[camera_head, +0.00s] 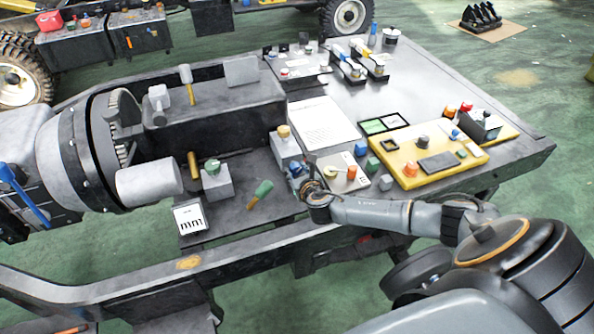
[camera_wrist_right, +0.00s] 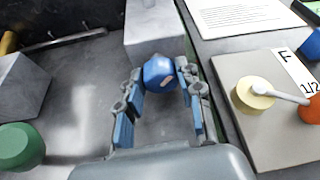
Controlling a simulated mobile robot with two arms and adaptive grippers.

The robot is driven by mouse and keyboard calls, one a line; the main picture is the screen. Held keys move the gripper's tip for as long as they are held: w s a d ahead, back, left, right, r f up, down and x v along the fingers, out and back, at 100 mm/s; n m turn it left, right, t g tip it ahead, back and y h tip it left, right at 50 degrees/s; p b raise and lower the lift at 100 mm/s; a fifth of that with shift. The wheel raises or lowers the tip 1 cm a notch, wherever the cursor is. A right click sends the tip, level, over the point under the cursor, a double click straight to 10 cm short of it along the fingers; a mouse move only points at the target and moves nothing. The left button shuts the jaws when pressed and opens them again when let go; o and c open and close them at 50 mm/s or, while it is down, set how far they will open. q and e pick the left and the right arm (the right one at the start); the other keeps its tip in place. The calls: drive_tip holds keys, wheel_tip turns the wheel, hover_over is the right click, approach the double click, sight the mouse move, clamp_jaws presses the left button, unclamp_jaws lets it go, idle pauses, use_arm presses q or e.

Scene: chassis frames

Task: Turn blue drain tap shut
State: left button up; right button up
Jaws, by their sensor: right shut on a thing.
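The blue drain tap is a round blue knob (camera_wrist_right: 159,73) with a small pale mark, on the front of a grey block (camera_wrist_right: 152,25) in the right wrist view. My right gripper (camera_wrist_right: 160,84) has its two blue-padded fingers on either side of the knob and is shut on it. In the head view the gripper (camera_head: 303,183) is at the grey block (camera_head: 286,147) with the yellow-topped knob, and it largely hides the blue knob. My left gripper is not in view.
A green knob (camera_wrist_right: 20,145) stands left of the gripper. A panel with a cream knob (camera_wrist_right: 254,94) and an orange knob (camera_wrist_right: 312,108) lies close on the right. A white sheet (camera_head: 323,122) and a yellow board (camera_head: 405,177) lie on the bench.

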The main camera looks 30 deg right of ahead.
drive_tip(key=shift+d+f+m+y, duration=0.1)
drive_tip(key=shift+m+y, duration=0.5)
drive_tip(key=shift+m, duration=0.1)
drive_tip(key=shift+f+m+y+b, duration=0.15)
drive_tip(key=shift+m+y+b, duration=0.45)
drive_tip(key=shift+m+b, duration=0.4)
drive_tip(key=m+b, duration=0.1)
drive_tip(key=b, duration=0.1)
drive_tip(key=m+t+y+b, duration=0.1)
drive_tip(key=shift+s+d+m+y+b, duration=0.1)
drive_tip(key=shift+d+m+y+b, duration=0.1)
drive_tip(key=shift+m+y+b, duration=0.15)
drive_tip(key=shift+m+t+y+b, duration=0.4)
drive_tip(key=shift+m+b, duration=0.25)
drive_tip(key=shift+b, duration=0.15)
drive_tip(key=o, duration=1.2)
drive_tip(key=shift+c, duration=0.2)
